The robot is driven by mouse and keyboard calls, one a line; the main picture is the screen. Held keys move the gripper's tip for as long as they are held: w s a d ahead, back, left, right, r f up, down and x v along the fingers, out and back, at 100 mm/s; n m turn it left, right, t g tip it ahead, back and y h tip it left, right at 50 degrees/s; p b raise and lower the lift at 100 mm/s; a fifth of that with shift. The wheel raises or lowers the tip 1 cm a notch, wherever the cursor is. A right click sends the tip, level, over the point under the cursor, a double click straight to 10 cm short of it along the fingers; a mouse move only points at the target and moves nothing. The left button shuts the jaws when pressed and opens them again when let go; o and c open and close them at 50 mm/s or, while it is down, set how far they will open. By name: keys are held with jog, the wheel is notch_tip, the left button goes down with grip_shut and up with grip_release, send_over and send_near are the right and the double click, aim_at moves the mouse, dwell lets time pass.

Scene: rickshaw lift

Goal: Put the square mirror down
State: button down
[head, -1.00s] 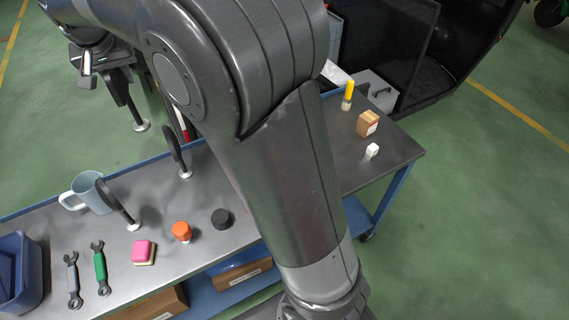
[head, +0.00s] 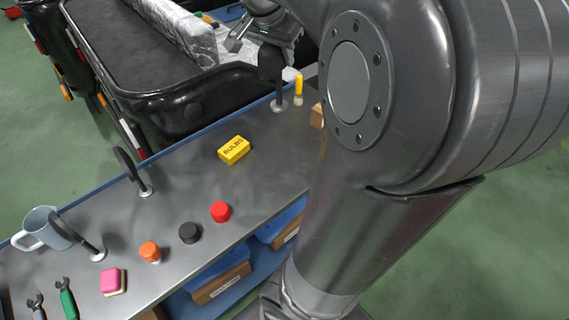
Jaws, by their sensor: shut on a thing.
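My gripper (head: 268,43) is at the top middle of the head view, partly hidden by its own wrist. It is shut on a dark mirror, the square mirror (head: 270,64), seen nearly edge-on. The mirror hangs upright below the jaws on a thin stem with a pale round foot (head: 279,105). The foot is over the far edge of the grey table, just left of a yellow-handled brush (head: 298,90). I cannot tell whether the foot touches the tabletop. Two other dark mirrors (head: 128,166) (head: 66,231) stand on round feet further left.
The grey table (head: 185,185) also carries a yellow bulbs box (head: 234,150), red (head: 220,212), black (head: 189,232) and orange (head: 150,252) caps, a pink sponge (head: 113,281), a mug (head: 42,229) and wrenches (head: 66,299). A black rickshaw (head: 150,75) stands behind. My arm hides the table's right end.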

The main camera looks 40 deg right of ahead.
jog(key=s+d+f+m+g, duration=0.1)
jog(key=s+d+f+m, duration=0.15)
jog(key=s+d, duration=0.6)
notch_tip(320, 180, down, 11)
jog(key=s+a+m, duration=0.1)
jog(key=s+a, duration=0.1)
jog(key=w+a+f, duration=0.4)
jog(key=w+f, duration=0.6)
jog(key=f, duration=0.1)
jog(key=shift+w+a, duration=0.2)
jog(key=shift+a, duration=0.05)
jog(key=shift+f, duration=0.1)
jog(key=c, duration=1.2)
grip_release()
jog(key=shift+o, duration=0.2)
